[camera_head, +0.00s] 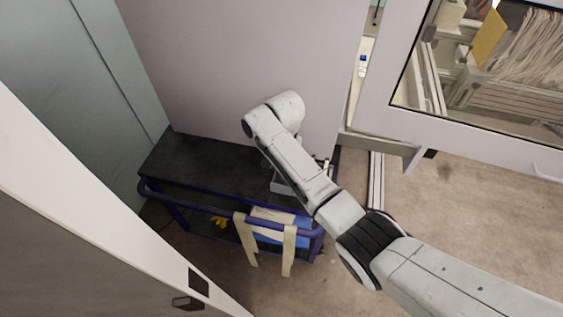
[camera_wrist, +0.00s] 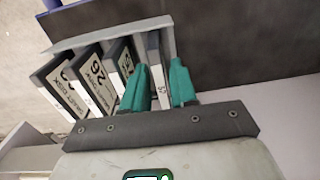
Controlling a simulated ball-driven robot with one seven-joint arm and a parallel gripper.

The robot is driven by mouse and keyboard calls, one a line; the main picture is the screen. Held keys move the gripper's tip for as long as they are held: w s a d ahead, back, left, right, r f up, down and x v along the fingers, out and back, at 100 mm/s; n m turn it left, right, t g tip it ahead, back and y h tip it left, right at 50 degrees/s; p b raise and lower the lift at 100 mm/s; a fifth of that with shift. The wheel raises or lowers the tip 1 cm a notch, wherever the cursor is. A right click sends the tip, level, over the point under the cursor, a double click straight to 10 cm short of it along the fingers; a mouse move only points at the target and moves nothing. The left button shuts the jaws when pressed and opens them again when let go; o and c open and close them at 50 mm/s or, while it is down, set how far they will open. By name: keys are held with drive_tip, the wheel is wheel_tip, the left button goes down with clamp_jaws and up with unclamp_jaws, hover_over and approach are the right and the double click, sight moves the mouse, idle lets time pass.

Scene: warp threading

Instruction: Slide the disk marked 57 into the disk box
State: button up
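The disk box (camera_wrist: 120,32) is a pale grey tray in the wrist view, with several black disks with white labels standing in a row in it. One of these disks (camera_wrist: 94,74) reads 26. In the head view part of the box (camera_head: 281,187) shows beside my arm on the dark cart. My gripper (camera_wrist: 162,82) has two teal fingers, one on each side of a narrow disk (camera_wrist: 154,56) at the right end of the row. Its label is partly visible and its number is too small to read surely. The fingers look closed on it. My gripper is hidden in the head view.
The dark-topped cart (camera_head: 200,165) has a blue rail and stands against a pale panel (camera_head: 235,60). Two cloth straps hang over its front rail. A glass-fronted machine (camera_head: 490,70) is at the upper right. Bare floor (camera_head: 475,205) lies to the right.

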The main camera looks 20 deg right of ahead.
drive_tip(key=o, duration=0.3)
drive_tip(key=shift+o, duration=0.2)
wheel_tip(320, 180, up, 11)
drive_tip(key=shift+d, duration=0.15)
drive_tip(key=shift+f, duration=0.15)
idle(0.5)
drive_tip(key=s+d+f+n, duration=0.1)
drive_tip(key=s+f+n, duration=0.1)
drive_tip(key=s+f, duration=0.45)
drive_tip(key=s+d+f+n, duration=0.1)
drive_tip(key=s+f, duration=0.3)
drive_tip(key=s, duration=0.6)
drive_tip(key=s+d+n, duration=0.1)
drive_tip(key=s+d, duration=0.2)
drive_tip(key=s, duration=0.7)
drive_tip(key=s+d+n, duration=0.2)
drive_tip(key=s+d, duration=0.1)
drive_tip(key=s, duration=0.8)
drive_tip(key=shift+n+t+h, duration=0.3)
drive_tip(key=shift+t, duration=0.1)
